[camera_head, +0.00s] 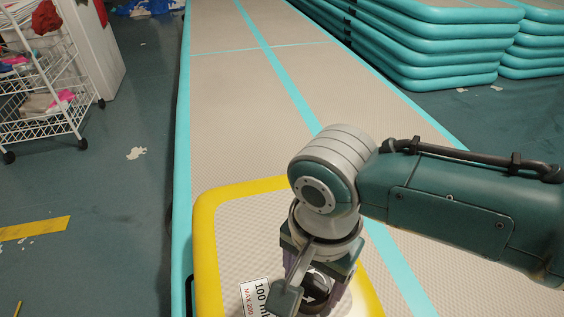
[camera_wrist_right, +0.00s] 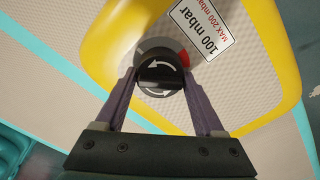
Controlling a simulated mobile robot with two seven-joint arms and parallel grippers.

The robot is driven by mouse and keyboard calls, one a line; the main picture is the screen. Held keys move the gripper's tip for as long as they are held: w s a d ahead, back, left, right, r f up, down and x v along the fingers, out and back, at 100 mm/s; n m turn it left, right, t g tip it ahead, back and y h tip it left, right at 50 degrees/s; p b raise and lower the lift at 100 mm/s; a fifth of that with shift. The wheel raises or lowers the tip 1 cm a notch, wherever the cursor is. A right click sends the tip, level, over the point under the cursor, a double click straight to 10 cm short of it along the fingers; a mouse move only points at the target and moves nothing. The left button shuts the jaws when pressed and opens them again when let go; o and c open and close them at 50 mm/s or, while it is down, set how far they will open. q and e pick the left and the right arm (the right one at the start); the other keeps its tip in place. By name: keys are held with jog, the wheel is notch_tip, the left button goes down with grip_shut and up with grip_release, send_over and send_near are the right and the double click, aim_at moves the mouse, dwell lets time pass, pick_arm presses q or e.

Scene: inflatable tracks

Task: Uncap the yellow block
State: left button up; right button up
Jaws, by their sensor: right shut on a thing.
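The yellow block (camera_head: 207,240) is an inflatable with a yellow rim and a pale textured top, lying on the long track at the bottom of the head view. It also shows in the right wrist view (camera_wrist_right: 100,50). Its round black cap (camera_wrist_right: 160,90) bears white curved arrows and sits at a grey and red valve ring beside the "100 mbar" label (camera_wrist_right: 202,27). My right gripper (camera_wrist_right: 160,76) is shut on the cap, with one purple finger on each side. In the head view my right gripper (camera_head: 316,288) points down and partly hides the cap. My left gripper is out of view.
The long beige track (camera_head: 225,120) with turquoise edges runs away under the block. Stacked turquoise mats (camera_head: 430,60) stand at the back right. A white wire cart (camera_head: 45,115) stands at the left. The dark green floor between the cart and track is mostly clear.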

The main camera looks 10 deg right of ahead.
dwell(0.4)
jog(key=shift+r+m+p, duration=0.1)
jog(key=shift+m+p, duration=0.45)
jog(key=shift+m, duration=0.25)
jog(key=shift+s+m+p, duration=0.1)
jog(key=shift+m+p, duration=0.35)
jog(key=shift+m, duration=1.35)
jog(key=shift+m+p, duration=0.6)
jog(key=shift+m, duration=0.8)
